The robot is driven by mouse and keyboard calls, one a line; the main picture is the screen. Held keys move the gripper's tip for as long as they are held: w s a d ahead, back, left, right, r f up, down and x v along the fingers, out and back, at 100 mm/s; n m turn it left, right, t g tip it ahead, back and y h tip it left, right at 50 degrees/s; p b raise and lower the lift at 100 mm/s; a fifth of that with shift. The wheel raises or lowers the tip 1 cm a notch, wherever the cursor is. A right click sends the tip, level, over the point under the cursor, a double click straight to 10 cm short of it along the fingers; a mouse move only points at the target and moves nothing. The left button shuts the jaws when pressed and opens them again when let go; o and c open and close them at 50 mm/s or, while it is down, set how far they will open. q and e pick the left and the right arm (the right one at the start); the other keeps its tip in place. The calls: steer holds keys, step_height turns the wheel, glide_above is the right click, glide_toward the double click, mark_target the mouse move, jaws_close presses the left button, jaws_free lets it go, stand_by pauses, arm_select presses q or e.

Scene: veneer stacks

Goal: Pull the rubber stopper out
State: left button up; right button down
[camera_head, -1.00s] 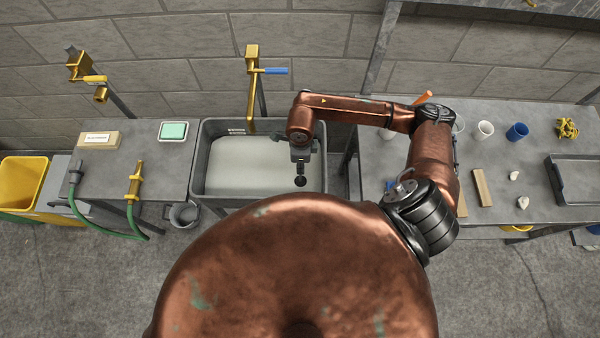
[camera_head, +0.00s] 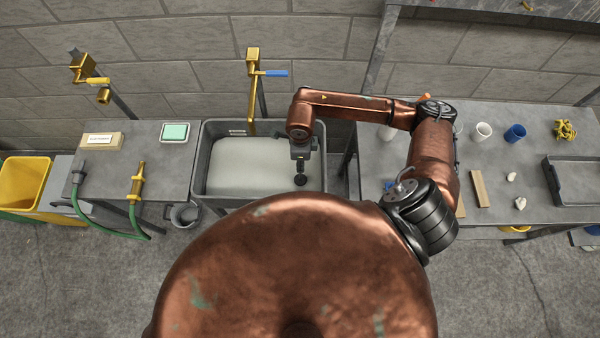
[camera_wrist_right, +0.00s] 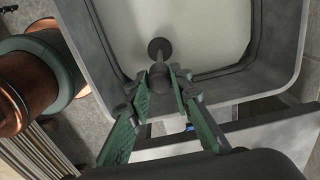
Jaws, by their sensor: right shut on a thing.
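The grey sink basin (camera_head: 203,160) holds pale cloudy liquid (camera_head: 250,165). My right gripper (camera_head: 300,160) is over the basin's right side, pointing down. The black rubber stopper (camera_head: 300,180) shows just below it, and also in the right wrist view (camera_wrist_right: 159,48). There my right gripper (camera_wrist_right: 167,76), with green finger pads, is shut on the stopper's dark upper part. The wide round end lies beyond the fingertips against the pale basin. I cannot tell from these views how far it is from the basin floor. My left gripper is not in view.
A brass tap (camera_head: 252,85) with a blue lever stands behind the basin. The right table (camera_head: 500,150) carries a white cup (camera_head: 482,131), a blue cup (camera_head: 515,133) and a grey tray (camera_head: 578,180). A yellow bin (camera_head: 22,183) stands at far left.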

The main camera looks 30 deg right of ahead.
steer(key=shift+r+p, duration=0.9)
steer(key=shift+r, duration=1.1)
